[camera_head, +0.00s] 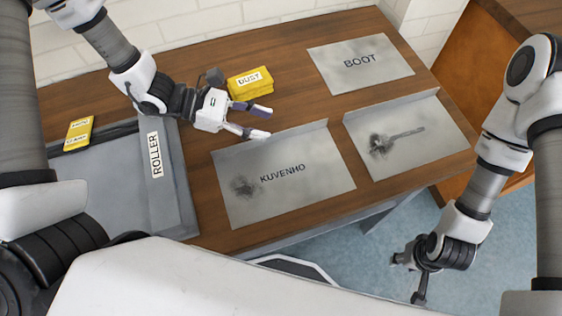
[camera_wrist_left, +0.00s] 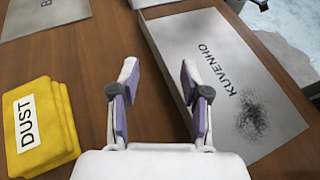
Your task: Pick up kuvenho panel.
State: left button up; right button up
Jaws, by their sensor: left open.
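The kuvenho panel (camera_head: 312,193) is a grey metal sheet with a dark smudge and the word KUVENHO, lying on the wooden table with a raised lip along its far edge. It also shows in the left wrist view (camera_wrist_left: 205,48).
Yellow DUST cloths (camera_head: 250,84) lie beside my left gripper. A BOOT panel (camera_head: 360,65) and another smudged panel (camera_head: 425,145) lie to the right. A grey tray labelled ROLLER (camera_head: 110,190) with a yellow packet (camera_head: 78,132) is at left. Bare wood (camera_head: 285,65) shows at the back.

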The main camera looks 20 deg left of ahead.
aim_at(278, 140)
pick_arm(q)
jog(key=x, duration=0.4)
jog(key=shift+s+d+f, duration=0.2)
jog(key=shift+d+f, duration=0.15)
jog(key=shift+a, duration=0.15)
jog(key=shift+c, duration=0.7)
grip_shut()
